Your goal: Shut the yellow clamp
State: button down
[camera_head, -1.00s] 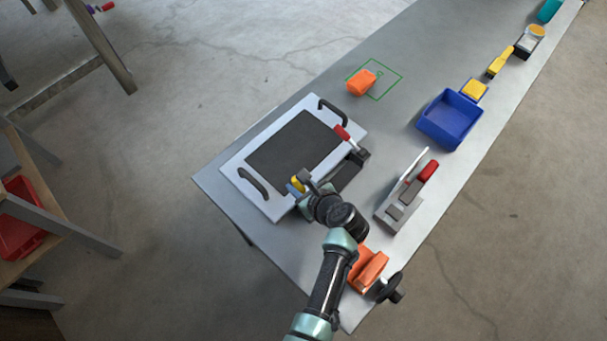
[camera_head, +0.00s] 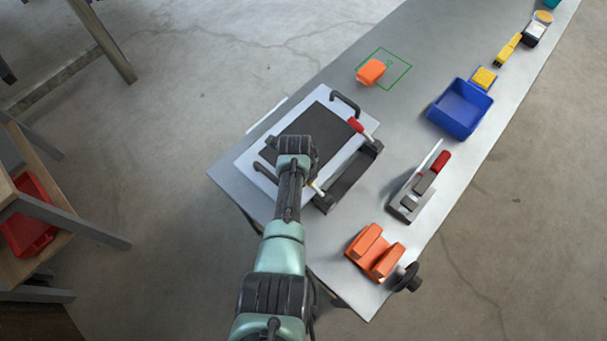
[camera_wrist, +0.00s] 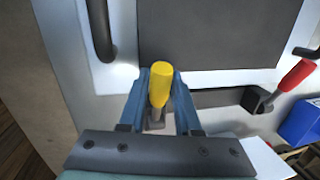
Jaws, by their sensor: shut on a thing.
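The yellow clamp's handle (camera_wrist: 160,82) stands between my gripper's blue fingers in the wrist view, with a grey metal part below it. My gripper (camera_wrist: 160,76) is shut on this handle, at the near edge of the white plate with the dark panel (camera_wrist: 220,35). In the head view my wrist hides the gripper and most of the clamp; only a small pale yellowish bit (camera_head: 315,185) shows beside it. Whether the clamp's jaw presses on the plate is hidden.
A red-handled clamp (camera_head: 356,124) sits at the plate's right edge. Black handles (camera_head: 345,103) rise from the plate. An orange block (camera_head: 375,250), a grey device with a red part (camera_head: 420,187) and a blue bin (camera_head: 460,108) stand to the right on the grey table (camera_head: 330,235).

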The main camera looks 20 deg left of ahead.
jog(key=shift+f+h, duration=0.25)
jog(key=shift+h, duration=0.05)
jog(key=c, duration=0.6)
grip_release()
jog(key=shift+a, duration=0.1)
jog(key=shift+r, duration=0.15)
jog(key=p+v, duration=0.1)
jog(key=v, duration=1.1)
jog(key=shift+r, duration=0.35)
jog(key=shift+w, duration=0.1)
